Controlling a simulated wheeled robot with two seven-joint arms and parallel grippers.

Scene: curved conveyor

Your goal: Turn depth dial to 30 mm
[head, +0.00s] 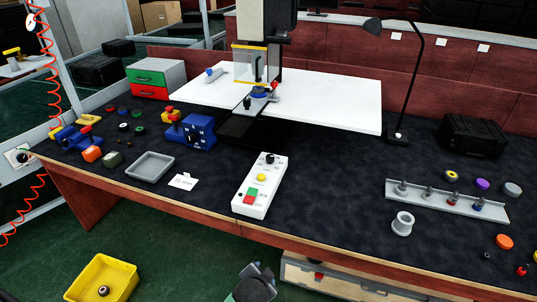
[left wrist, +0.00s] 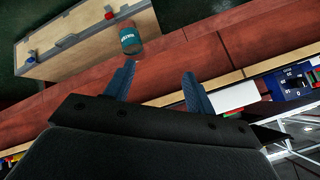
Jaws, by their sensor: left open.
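A blue box (head: 197,131) stands on the dark bench mat, left of centre in the head view. Its front has small white marks, too small to read there. It also shows at the right edge of the left wrist view (left wrist: 292,82), with white numerals around a dark dial (left wrist: 296,83). The dial's exact setting is not readable. My left gripper (left wrist: 158,88) is open and empty, its two blue fingers apart, in front of the bench's red edge. It is clear of the blue box. My right gripper is not seen.
A white control box (head: 250,203) with coloured buttons and a black knob stands right of the blue box. A grey tray (head: 150,168) and small parts lie to the left. A machine with a white table (head: 335,98) stands behind. A lamp (head: 413,80) rises at right.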

